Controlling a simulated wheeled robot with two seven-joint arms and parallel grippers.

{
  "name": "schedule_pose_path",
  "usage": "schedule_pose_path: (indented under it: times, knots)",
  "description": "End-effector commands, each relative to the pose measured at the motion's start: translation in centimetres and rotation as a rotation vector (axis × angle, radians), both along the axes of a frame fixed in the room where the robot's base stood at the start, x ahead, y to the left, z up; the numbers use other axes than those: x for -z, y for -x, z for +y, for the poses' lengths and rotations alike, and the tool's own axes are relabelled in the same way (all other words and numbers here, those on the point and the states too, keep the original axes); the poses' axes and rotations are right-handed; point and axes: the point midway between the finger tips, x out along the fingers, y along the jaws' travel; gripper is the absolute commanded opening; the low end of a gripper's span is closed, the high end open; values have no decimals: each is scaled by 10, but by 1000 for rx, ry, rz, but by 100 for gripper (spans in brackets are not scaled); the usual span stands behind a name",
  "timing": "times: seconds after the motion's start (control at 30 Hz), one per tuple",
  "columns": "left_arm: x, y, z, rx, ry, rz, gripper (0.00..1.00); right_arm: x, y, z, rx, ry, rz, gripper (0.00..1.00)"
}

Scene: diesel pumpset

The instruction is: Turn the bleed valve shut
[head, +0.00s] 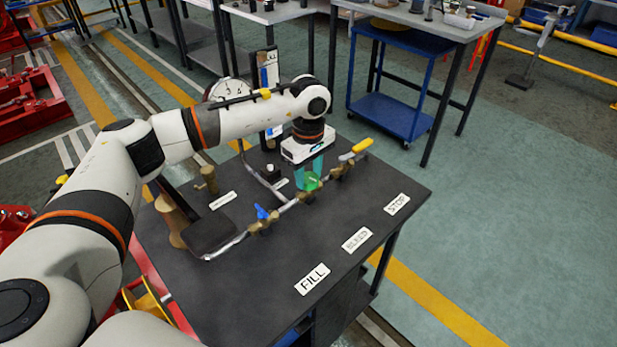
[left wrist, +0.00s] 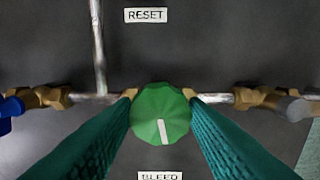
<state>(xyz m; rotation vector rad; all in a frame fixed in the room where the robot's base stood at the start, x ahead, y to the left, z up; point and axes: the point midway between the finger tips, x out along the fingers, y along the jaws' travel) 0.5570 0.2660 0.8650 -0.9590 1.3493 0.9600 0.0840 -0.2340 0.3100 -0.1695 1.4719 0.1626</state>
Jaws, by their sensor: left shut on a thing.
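The bleed valve has a green knob (left wrist: 160,112) with a white line on it. In the left wrist view the line points down toward the BLEED label (left wrist: 160,176), tilted slightly. My left gripper (left wrist: 160,103) has its teal fingers on both sides of the knob and is shut on it. In the head view the left gripper (head: 309,178) points down at the middle of the pipe, and the green knob (head: 312,181) shows partly between the fingers. My right gripper is not in view.
A blue-handled valve (head: 263,212) and a yellow-handled valve (head: 355,150) sit on the same pipe, either side of the green knob. FILL (head: 312,279), BLEED (head: 357,240) and STOP (head: 397,204) labels lie along the bench's clear front. A gauge (head: 228,91) stands behind my arm.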

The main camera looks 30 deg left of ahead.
Motion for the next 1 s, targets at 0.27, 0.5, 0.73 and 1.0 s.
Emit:
schedule_pose_path:
  times: [0.27, 0.5, 0.73, 1.0]
  knots:
    - [-1, -1, 0, 147, 2, -3, 17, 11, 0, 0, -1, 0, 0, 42]
    - [-1, -1, 0, 204, 2, -2, 17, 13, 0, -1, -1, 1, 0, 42]
    - [-2, -1, 0, 215, 1, -4, 17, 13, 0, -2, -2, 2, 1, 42]
    - [-2, -1, 0, 215, 0, -4, 46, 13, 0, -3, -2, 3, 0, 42]
